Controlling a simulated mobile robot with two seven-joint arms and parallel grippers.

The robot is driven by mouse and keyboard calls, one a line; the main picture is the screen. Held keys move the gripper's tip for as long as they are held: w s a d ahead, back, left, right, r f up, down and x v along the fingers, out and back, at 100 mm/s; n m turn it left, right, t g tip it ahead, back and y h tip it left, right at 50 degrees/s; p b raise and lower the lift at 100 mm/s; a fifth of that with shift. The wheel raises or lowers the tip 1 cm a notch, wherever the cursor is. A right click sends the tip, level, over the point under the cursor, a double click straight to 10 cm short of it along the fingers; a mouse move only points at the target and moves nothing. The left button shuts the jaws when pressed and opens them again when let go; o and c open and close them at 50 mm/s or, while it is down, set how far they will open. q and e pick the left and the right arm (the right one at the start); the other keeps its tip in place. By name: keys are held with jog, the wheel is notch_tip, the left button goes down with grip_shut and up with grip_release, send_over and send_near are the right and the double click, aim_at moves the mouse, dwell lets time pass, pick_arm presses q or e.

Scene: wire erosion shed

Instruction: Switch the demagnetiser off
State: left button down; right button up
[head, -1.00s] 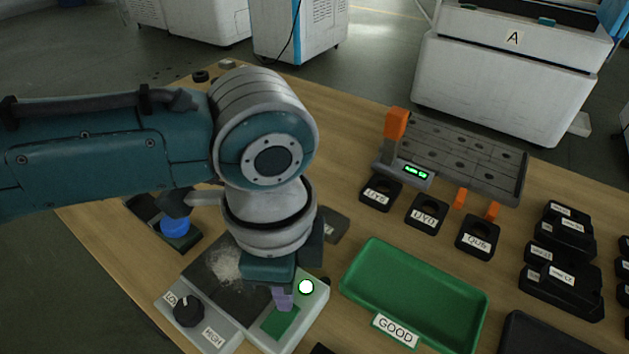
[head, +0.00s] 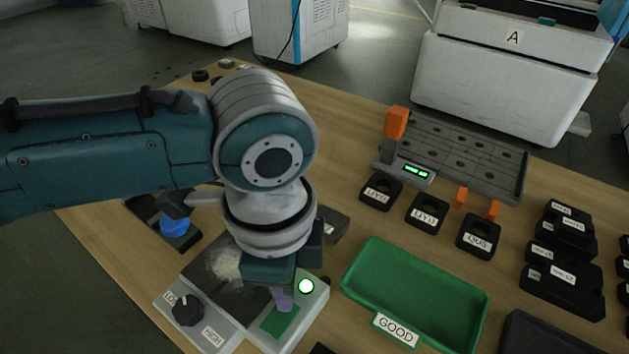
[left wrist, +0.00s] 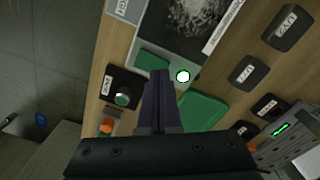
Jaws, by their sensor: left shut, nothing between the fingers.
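The demagnetiser (head: 318,293) is a pale grey box at the front of the bench, with a dark, dusty top plate (head: 222,262), a black knob (head: 187,310) between small labels, a lit round lamp (head: 306,286) and a green switch pad (head: 279,323). My left gripper (head: 283,303) is shut and empty, pointing down at the green pad. I cannot tell whether its tips touch the pad. In the left wrist view the shut fingers (left wrist: 160,76) cover part of the pad, beside the lit lamp (left wrist: 183,76). My right gripper is not in view.
A green tray marked GOOD (head: 396,329) is right of the demagnetiser. A blue button (head: 174,225) on a dark base is behind it to the left. Several black labelled blocks and a grey fixture plate (head: 465,150) with orange parts stand farther right.

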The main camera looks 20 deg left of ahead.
pick_arm(q)
jog(key=shift+f+b, duration=0.5)
jog(key=shift+f, duration=0.25)
dwell(0.3)
notch_tip(320, 180, up, 7)
jog(key=p, duration=0.8)
jog(key=shift+r, duration=0.1)
